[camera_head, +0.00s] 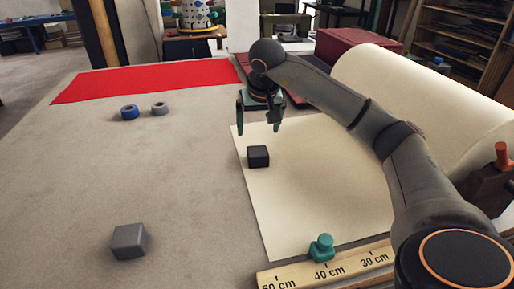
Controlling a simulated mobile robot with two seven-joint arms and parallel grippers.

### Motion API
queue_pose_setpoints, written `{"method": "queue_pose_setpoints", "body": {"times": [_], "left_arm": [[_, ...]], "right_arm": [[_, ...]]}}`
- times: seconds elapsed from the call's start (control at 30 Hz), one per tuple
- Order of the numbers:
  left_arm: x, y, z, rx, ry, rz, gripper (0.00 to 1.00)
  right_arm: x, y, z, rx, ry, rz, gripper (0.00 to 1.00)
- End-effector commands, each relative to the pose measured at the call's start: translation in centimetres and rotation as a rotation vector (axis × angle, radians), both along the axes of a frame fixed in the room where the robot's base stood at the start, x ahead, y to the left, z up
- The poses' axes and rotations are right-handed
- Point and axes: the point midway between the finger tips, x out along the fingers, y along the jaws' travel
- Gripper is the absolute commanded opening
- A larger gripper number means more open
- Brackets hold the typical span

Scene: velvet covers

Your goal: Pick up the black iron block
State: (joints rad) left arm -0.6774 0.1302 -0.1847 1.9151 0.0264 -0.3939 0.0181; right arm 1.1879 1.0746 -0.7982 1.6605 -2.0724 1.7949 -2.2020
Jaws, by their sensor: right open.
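The black iron block (258,157) is a small dark cube lying on the cream sheet (315,195), near its left edge. My right gripper (258,130) has green fingers that point down and stand apart, with nothing between them. It hangs above and slightly behind the block, apart from it as far as I can tell. My right arm comes in from the lower right and reaches over the sheet. My left gripper is not in view.
A grey block (129,241) lies at the front left. Blue (129,112) and grey (160,108) rings lie near a red cloth (145,80). A wooden ruler (290,277) with a green piece (322,248) lies in front.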

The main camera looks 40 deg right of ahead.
Motion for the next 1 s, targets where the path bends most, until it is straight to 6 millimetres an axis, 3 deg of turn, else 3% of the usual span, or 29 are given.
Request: {"method": "queue_pose_setpoints", "body": {"times": [0.17, 0.43, 0.7, 1.0], "left_arm": [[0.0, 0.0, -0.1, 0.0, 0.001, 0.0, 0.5], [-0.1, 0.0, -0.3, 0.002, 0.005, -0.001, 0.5], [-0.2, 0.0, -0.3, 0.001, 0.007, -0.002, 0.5], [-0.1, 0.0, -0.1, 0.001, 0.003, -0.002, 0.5]], "right_arm": [[0.2, -0.3, -0.8, -0.003, 0.003, -0.001, 1.0], [1.6, -1.2, -5.2, -0.003, 0.005, -0.001, 1.0], [2.2, -1.7, -7.3, -0.002, 0.002, -0.001, 1.0], [3.0, -2.4, -11.3, -0.001, 0.002, 0.0, 1.0]]}}
